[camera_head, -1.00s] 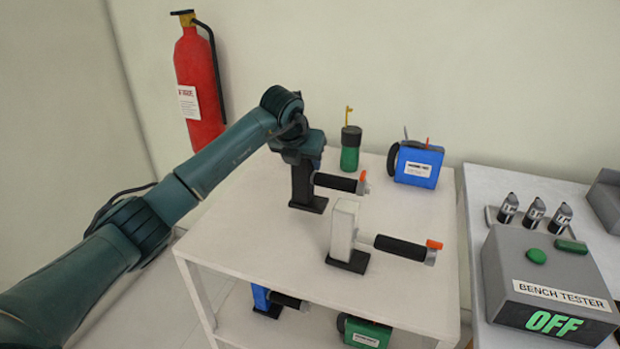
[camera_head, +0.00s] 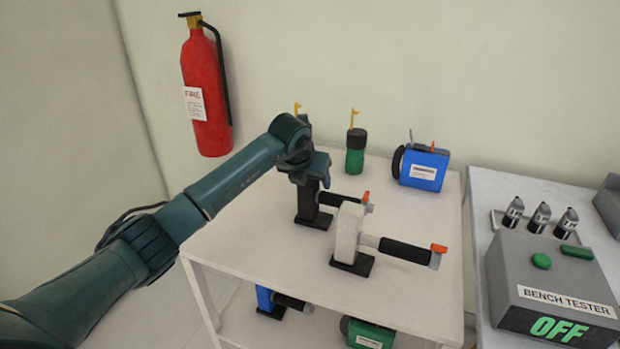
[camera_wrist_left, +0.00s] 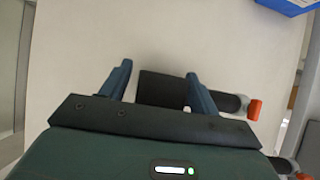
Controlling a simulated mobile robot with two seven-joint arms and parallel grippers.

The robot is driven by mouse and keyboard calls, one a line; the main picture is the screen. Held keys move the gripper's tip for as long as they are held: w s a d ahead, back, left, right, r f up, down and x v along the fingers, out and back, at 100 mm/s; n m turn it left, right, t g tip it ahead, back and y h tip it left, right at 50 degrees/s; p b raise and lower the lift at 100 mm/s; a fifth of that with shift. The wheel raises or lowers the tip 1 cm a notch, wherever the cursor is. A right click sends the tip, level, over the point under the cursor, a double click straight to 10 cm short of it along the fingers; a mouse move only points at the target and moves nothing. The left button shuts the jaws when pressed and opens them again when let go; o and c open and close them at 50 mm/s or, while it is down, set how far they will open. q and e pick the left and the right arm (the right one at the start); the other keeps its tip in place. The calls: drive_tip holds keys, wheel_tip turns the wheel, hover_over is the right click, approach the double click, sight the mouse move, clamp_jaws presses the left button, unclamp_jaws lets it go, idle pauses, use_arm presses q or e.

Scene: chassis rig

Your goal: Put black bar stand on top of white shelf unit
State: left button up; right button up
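The black bar stand (camera_head: 309,206) is upright on top of the white shelf unit (camera_head: 265,248), its base appearing to rest on the surface. Its black bar, with an orange tip, points right. My left gripper (camera_head: 310,178) is directly above the stand, pointing down at its post. In the left wrist view the black post top (camera_wrist_left: 160,88) sits between the two spread fingers of my gripper (camera_wrist_left: 160,82), with a narrow gap beside the left finger. The post's right edge is hidden by the other finger. My right gripper is not in view.
A white bar stand (camera_head: 347,232) stands close in front. Behind are a green bottle (camera_head: 355,160) and a blue device (camera_head: 421,168). A bench tester (camera_head: 550,285) stands on the table at right. The shelf top's front left is clear. A fire extinguisher (camera_head: 205,95) hangs on the wall.

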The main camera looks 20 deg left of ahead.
use_arm(q)
drive_tip(key=shift+r, duration=0.1)
drive_tip(key=v, duration=1.2)
drive_tip(key=shift+b, duration=0.3)
